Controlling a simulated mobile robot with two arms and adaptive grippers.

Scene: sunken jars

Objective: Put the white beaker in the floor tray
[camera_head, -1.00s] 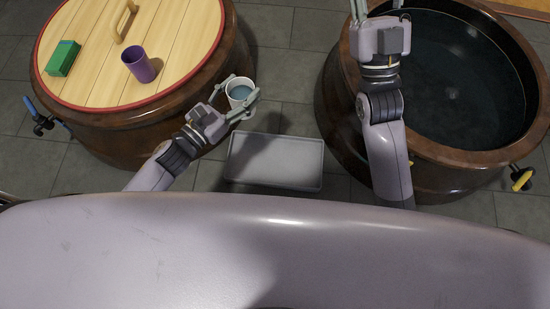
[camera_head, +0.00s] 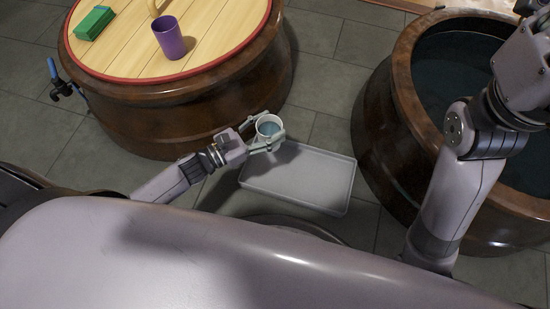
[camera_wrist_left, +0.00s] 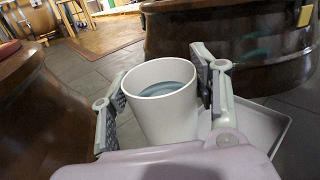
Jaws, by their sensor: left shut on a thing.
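The white beaker (camera_head: 268,127) is held upright in my left gripper (camera_head: 268,136), whose fingers are shut on its sides. Its inside looks bluish-grey. In the left wrist view the beaker (camera_wrist_left: 160,105) stands between the two finger pads. The floor tray (camera_head: 305,180) is a shallow, pale grey, empty tray on the floor. The beaker shows over the tray's back left corner in the head view; its height above the tray is hard to tell. The tray (camera_wrist_left: 262,127) also shows behind the beaker in the wrist view. My right gripper's fingers are out of the head view.
A brown jar (camera_head: 175,110) with a wooden lid (camera_head: 128,45) stands at the left, bearing a purple cup (camera_head: 169,37) and a green block (camera_head: 94,23). An open jar (camera_head: 385,140) with dark liquid stands at the right. Grey floor lies between them.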

